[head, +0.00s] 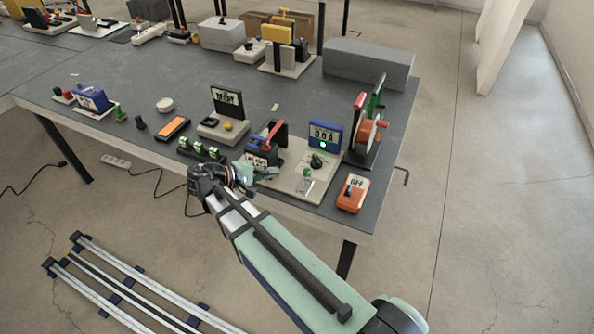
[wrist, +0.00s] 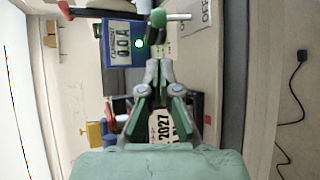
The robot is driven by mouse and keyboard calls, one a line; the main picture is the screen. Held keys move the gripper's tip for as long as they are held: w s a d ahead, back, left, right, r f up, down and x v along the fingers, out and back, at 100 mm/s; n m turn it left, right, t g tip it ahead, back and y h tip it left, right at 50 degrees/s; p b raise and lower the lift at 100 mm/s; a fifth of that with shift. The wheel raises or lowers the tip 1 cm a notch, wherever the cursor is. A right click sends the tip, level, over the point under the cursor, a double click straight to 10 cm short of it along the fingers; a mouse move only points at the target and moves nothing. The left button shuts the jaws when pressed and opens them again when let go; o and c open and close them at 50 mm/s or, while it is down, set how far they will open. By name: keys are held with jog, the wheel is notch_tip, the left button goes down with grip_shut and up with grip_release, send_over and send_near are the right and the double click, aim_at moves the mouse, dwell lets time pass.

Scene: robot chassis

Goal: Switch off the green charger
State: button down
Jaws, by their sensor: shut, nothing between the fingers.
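A charger-like unit has a pale base (head: 288,184), a blue meter (head: 325,135) reading 0.0A, a lit green lamp and a black knob (head: 317,160). A small green-topped part (head: 306,174) stands near its front edge. In the wrist view, the blue meter (wrist: 123,45) is at upper left, its lamp lit green. A green lever-like part with a pale bar (wrist: 178,17) is just beyond my fingertips, beside an OFF label (wrist: 192,22). My gripper (head: 277,172) is shut and empty, low at the unit's left front. It also shows in the wrist view (wrist: 158,66). Contact cannot be told.
A dark labelled block (head: 262,157) with a red handle stands close behind my gripper. An orange OFF box (head: 352,194) is at the right front corner. A reel with red and green handles (head: 367,132) stands behind it. Green terminals (head: 200,150) are left.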

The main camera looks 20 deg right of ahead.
aim_at(307, 173)
jog(key=shift+d, duration=0.1)
jog(key=p+x, duration=0.2)
jog(key=x, duration=0.8)
jog(key=shift+f+b, duration=0.15)
jog(key=shift+b, duration=0.15)
